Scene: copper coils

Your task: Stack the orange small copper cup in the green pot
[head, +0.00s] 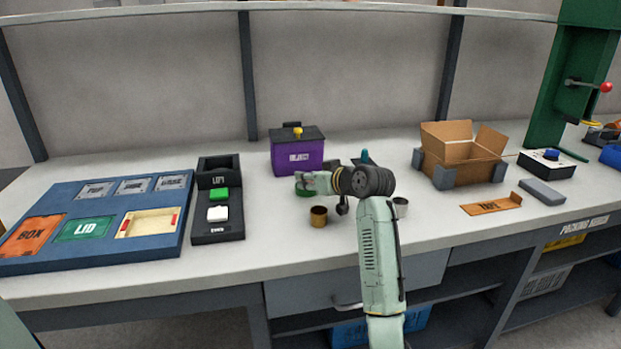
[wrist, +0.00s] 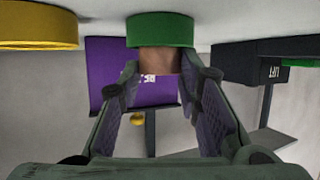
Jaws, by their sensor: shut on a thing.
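The green pot (head: 304,192) stands on the table in the head view, largely hidden by my gripper (head: 305,181). In the wrist view, which is upside down, the pot (wrist: 161,29) shows as a green band. A small copper cup (wrist: 160,61) sticks out of or from behind the pot's rim, between the fingertips of my gripper (wrist: 161,68). My gripper is shut on this cup. The cup lines up with the pot, but how deep it sits inside cannot be told. In the head view the cup is hidden by my gripper.
A yellow-brown cup (head: 318,217) stands close to the pot. A grey cup (head: 401,208) is right of my arm. The purple box (head: 297,155) is behind, and the dark lift unit (head: 218,235) is to the left. A cardboard box (head: 462,172) stands at right.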

